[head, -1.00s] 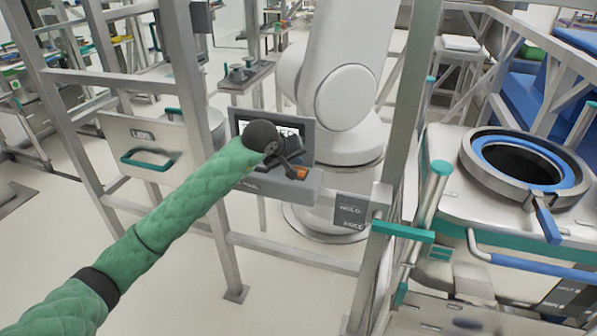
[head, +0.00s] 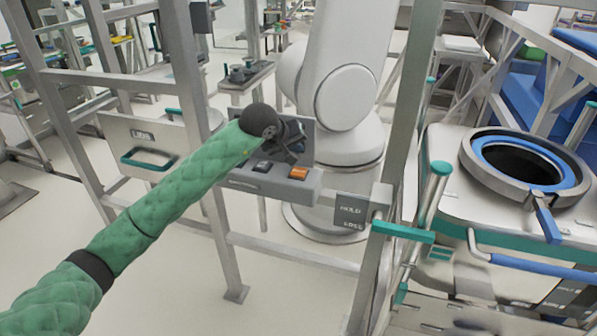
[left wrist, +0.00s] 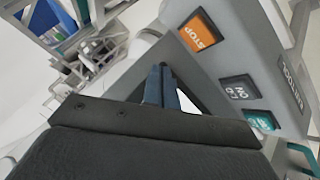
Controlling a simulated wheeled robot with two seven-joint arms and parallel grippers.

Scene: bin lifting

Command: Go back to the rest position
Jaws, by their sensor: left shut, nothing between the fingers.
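My left arm, in a green quilted sleeve, comes in from the lower left of the head view. Its gripper (head: 293,152) is in front of a grey control panel (head: 240,182) on the metal frame and covers part of it. In the left wrist view the gripper's fingers (left wrist: 160,78) are together with nothing between them. They appear apart from the panel's buttons: an orange STOP button (left wrist: 201,29), a dark button (left wrist: 241,88) and a teal button (left wrist: 262,121). My right gripper is not in view.
Grey frame posts (head: 195,100) stand close beside my left arm. A white robot arm (head: 345,97) stands behind the panel. At right is a metal vessel with a blue-ringed round opening (head: 530,150) and teal handles (head: 402,232). Open floor (head: 180,260) shows at lower left.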

